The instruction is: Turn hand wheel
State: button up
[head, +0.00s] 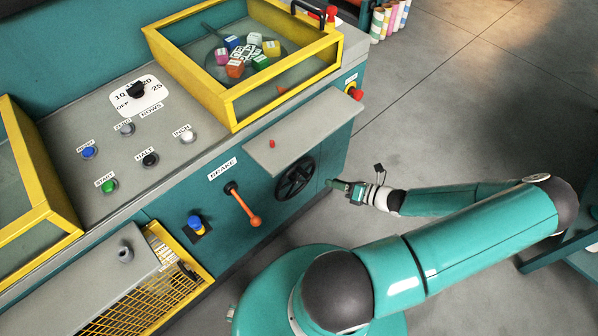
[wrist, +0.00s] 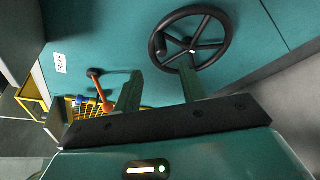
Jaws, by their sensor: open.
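The black hand wheel (head: 295,178) is mounted on the teal front panel of the machine, below a grey shelf. In the wrist view the hand wheel (wrist: 222,41) shows a round rim, spokes and a knob on its left side. My gripper (head: 335,184) is to the right of the wheel in the head view, apart from it as far as I can tell. In the wrist view my gripper (wrist: 158,84) has its two fingers spread, with nothing between them. The right finger overlaps the wheel's lower rim in the picture; contact cannot be told.
An orange brake lever (head: 242,204) sits left of the wheel, with a blue knob (head: 195,222) further left. The grey shelf (head: 330,120) juts out above the wheel. A yellow mesh guard (head: 150,300) is at lower left. The floor (head: 440,120) at right is clear.

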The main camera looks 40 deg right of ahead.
aim_at(305, 174)
jog(key=x, duration=1.2)
jog(key=shift+w+f, duration=0.1)
jog(key=shift+w, duration=0.25)
grip_shut()
